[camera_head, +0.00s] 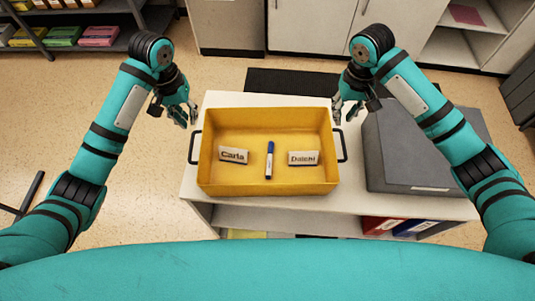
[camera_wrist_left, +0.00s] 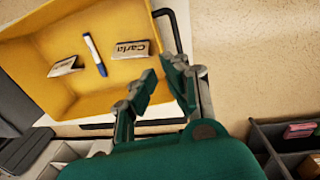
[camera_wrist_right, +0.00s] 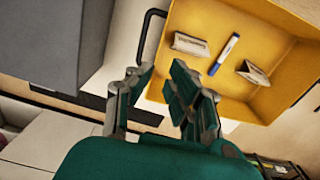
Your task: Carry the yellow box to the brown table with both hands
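The yellow box (camera_head: 268,183) is an open tray with black handles, standing on a white shelf unit (camera_head: 217,208). Inside lie a blue-capped marker (camera_head: 269,160) and two name cards, "Carla" (camera_head: 233,155) and a second one (camera_head: 303,158). My left gripper (camera_head: 187,115) is open and empty, above and beyond the box's left handle (camera_head: 194,147). My right gripper (camera_head: 344,115) is open and empty, near the far end of the right handle (camera_head: 340,145). Both handles also show in the left wrist view (camera_wrist_left: 168,30) and the right wrist view (camera_wrist_right: 148,35). I cannot make out a brown table.
A grey case (camera_head: 410,150) stands right of the box on the same unit. Red and blue binders (camera_head: 385,225) sit on its lower shelf. White cabinets (camera_head: 300,25) line the back and a dark shelf with coloured stacks (camera_head: 60,37) stands back left. Floor left of the unit is mostly clear.

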